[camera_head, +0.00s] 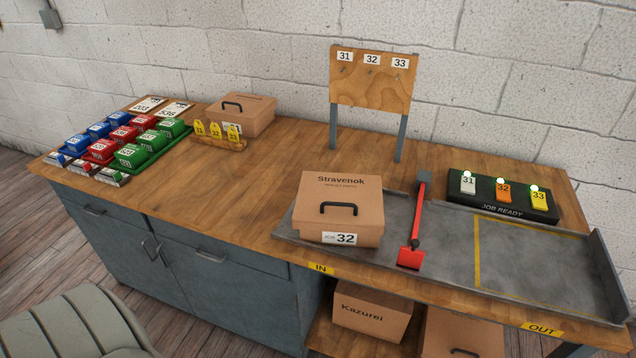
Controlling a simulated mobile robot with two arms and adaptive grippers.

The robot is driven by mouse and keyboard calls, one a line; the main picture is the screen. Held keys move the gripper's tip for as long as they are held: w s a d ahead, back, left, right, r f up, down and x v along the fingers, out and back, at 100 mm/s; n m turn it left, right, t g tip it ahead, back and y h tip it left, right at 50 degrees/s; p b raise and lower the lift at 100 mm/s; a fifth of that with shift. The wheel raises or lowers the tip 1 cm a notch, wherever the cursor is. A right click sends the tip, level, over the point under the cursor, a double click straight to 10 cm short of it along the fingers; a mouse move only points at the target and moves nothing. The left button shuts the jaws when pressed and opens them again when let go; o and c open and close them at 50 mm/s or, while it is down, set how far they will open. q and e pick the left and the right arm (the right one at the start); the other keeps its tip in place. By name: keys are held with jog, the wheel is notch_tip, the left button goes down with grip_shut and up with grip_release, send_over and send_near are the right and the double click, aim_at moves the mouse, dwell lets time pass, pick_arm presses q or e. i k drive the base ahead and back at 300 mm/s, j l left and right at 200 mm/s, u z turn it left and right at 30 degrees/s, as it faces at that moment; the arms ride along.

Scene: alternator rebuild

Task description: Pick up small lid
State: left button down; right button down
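No part is labelled as the small lid, so I cannot tell for sure which one it is. A smaller tan cardboard box (247,124) stands at the back of the bench, its top (252,99) carrying a black handle (232,104). A larger tan box marked Stravenok (318,216) stands on the grey metal tray, with a black-handled top (350,186) and a JOB 32 card (340,238) on its front. Both tops appear closed, hiding the insides. Neither of my grippers is in view.
Blue, red and green bins (131,155) crowd the bench's left end. Yellow tags 31, 32, 33 sit on a wooden rack (231,146). A red lever (418,217) stands right of the Stravenok box. The tray's yellow-outlined area (530,262) is empty. A JOB READY panel (500,209) stands behind it.

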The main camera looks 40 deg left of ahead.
aim_at(340, 195)
jog(key=u, duration=0.95)
